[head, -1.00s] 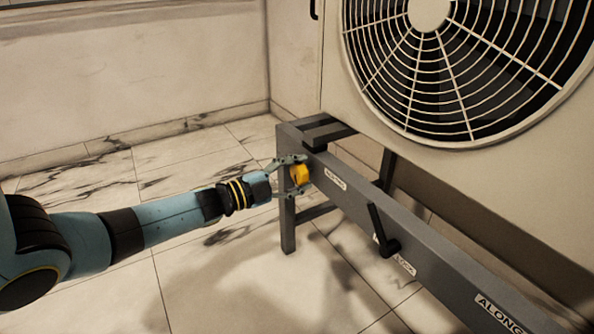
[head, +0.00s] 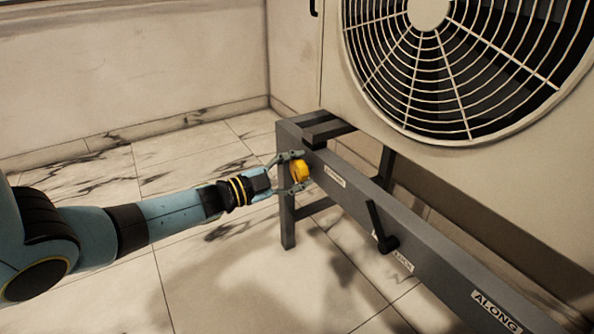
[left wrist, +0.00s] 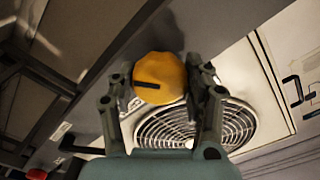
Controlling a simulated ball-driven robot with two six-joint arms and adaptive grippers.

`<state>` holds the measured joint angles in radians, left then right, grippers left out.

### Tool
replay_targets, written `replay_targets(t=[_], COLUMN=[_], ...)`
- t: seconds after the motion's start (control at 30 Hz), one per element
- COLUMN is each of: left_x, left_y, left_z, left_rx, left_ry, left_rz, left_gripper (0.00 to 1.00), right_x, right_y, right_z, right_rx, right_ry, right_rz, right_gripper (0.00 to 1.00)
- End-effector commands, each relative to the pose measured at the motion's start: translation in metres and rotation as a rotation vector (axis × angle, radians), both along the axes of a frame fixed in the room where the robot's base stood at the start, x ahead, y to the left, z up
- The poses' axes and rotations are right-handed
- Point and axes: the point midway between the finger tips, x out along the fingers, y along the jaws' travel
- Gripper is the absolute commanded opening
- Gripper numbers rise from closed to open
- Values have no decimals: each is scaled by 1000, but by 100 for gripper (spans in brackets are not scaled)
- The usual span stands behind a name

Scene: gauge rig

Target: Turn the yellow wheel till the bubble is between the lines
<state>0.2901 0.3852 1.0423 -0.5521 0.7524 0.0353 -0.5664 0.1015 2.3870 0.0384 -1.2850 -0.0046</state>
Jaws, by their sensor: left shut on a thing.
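The yellow wheel (head: 300,171) sits on the front face of the grey stand near its left end. My left gripper (head: 291,172) is shut on the wheel, one finger above and one below it in the head view. In the left wrist view the wheel (left wrist: 160,78) lies between the fingers of the gripper (left wrist: 164,92), and a dark mark runs across its face. The bubble and its lines do not show in either view. My right gripper is not in view.
The grey stand (head: 440,268) carries a large fan unit (head: 400,165). A black lever (head: 381,228) sticks out from the beam beside a small label. A label reading "ALONG" (head: 495,311) is further right. The tiled floor (head: 215,265) at left is clear.

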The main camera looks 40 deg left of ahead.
Motion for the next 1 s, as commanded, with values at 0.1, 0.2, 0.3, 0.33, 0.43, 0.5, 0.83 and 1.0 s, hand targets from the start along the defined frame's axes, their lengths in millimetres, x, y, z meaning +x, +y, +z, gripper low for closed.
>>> replay_targets(t=[0.1, 0.2, 0.3, 0.33, 0.43, 0.5, 0.83, 1.0], left_x=[-1, -1, 0, 0, 0, -2, -55, -88], left_y=[1, 1, 0, 0, 0, 1, 23, 36], left_z=[-2, -1, -1, -1, -1, -1, -2, -2], left_rx=[2, 2, 2, 2, 2, 2, 5, 3], left_ry=[5, 3, 2, 2, 2, 2, 6, 6], left_rz=[2, 2, 1, 1, 1, 1, -1, -1], left_gripper=[60, 73, 74, 74, 74, 74, 74, 74], right_x=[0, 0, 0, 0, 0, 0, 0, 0], right_y=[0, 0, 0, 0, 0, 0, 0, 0], right_z=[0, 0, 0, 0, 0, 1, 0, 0], right_rx=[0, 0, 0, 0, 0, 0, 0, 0], right_ry=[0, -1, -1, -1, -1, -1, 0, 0], right_rz=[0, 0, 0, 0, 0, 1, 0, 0], right_gripper=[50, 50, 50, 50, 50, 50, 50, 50])
